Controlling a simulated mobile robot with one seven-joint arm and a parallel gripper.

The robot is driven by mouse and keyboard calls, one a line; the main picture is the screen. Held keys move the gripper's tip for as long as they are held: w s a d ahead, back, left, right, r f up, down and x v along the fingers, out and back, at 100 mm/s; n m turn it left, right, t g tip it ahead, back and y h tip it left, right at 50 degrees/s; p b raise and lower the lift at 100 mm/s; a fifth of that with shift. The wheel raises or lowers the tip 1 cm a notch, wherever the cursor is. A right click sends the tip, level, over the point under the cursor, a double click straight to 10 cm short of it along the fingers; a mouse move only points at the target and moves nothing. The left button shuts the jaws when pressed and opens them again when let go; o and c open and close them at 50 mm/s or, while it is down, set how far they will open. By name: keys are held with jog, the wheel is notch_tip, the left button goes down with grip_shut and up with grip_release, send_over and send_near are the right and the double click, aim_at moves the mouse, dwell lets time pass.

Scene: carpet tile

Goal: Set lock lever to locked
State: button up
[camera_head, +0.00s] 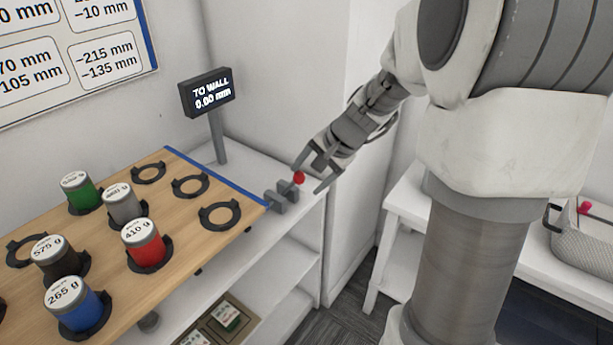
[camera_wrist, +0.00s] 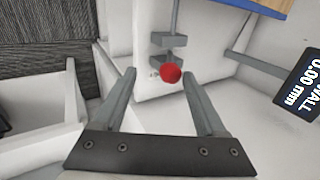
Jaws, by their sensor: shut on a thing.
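The lock lever ends in a red ball knob (camera_head: 298,178), beside small grey bracket blocks (camera_head: 276,199) at the near right corner of the wooden board. The red knob (camera_wrist: 171,74) and the grey blocks (camera_wrist: 168,40) also show in the wrist view. My gripper (camera_head: 308,180) is at the lever, with a finger on each side of the knob, and is shut on it. In the wrist view my gripper (camera_wrist: 159,73) has the knob nearer its right fingertip. The exact contact is hard to make out. No locked or unlocked marking is readable.
A display (camera_head: 207,92) reading "TO WALL 0.00 mm" stands on a post behind the lever. The wooden board (camera_head: 185,240) carries several labelled weights in black ring holders. A white wall is close behind. A white side table (camera_head: 405,200) stands to the right.

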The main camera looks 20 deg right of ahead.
jog(key=p+v, duration=0.4)
jog(key=v, duration=1.1)
jog(key=shift+d, duration=0.2)
jog(key=shift+s+a+r, duration=0.1)
jog(key=s+a+r+n+h, duration=0.3)
jog(key=s+a+r+n, duration=0.2)
jog(key=a+n, duration=0.5)
jog(key=s+a+f+n, duration=0.1)
jog(key=s+f, duration=0.2)
jog(key=s, duration=0.8)
notch_tip(320, 180, up, 18)
jog(key=p, duration=1.8)
jog(key=shift+s+a+p, duration=0.15)
jog(key=shift+s+p, duration=0.1)
jog(key=shift+p, duration=0.15)
